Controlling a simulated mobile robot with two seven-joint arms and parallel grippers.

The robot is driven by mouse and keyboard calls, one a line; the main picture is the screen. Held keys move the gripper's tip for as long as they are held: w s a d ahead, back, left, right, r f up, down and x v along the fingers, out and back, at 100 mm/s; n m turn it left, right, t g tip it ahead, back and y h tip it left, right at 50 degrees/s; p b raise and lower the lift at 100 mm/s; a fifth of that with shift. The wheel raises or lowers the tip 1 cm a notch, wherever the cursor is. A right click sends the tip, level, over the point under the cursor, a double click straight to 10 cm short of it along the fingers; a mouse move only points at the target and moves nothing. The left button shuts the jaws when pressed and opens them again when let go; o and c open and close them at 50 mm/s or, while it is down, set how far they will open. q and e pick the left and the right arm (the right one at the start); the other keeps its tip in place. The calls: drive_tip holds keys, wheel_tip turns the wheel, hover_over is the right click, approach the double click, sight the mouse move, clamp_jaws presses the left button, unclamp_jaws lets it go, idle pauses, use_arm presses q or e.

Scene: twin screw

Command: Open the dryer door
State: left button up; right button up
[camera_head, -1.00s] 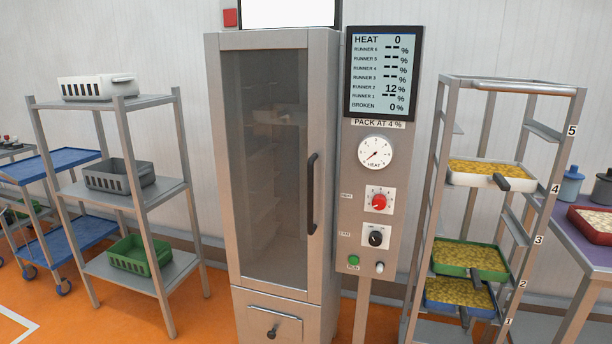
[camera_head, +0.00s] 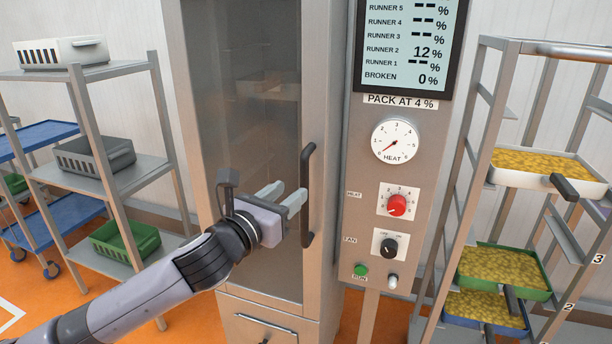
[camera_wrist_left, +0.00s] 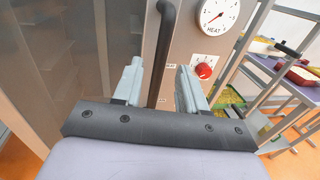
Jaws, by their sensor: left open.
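The dryer door (camera_head: 245,120) is a tall glass panel in a steel frame, and it stands shut. Its black vertical bar handle (camera_head: 309,195) is on the right side of the door frame. My left gripper (camera_head: 288,194) comes in from the left in front of the glass, with its fingers pointing at the handle. In the left wrist view the gripper (camera_wrist_left: 160,82) is open, and the black handle (camera_wrist_left: 161,60) shows between its two fingers. I cannot tell whether the fingers touch the handle. My right gripper is not in view.
A control panel (camera_head: 377,259) with a heat gauge, knobs and a screen stands right of the door. A rack (camera_head: 466,195) with trays of yellow pieces is farther right. A grey shelf (camera_head: 125,180) with bins is at left. A drawer (camera_head: 268,325) lies below the door.

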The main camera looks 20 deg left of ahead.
sight(302, 183)
use_arm(q)
drive_tip(key=shift+p+x, duration=0.3)
drive_tip(key=shift+x, duration=2.95)
drive_tip(key=shift+d, duration=0.1)
clamp_jaws()
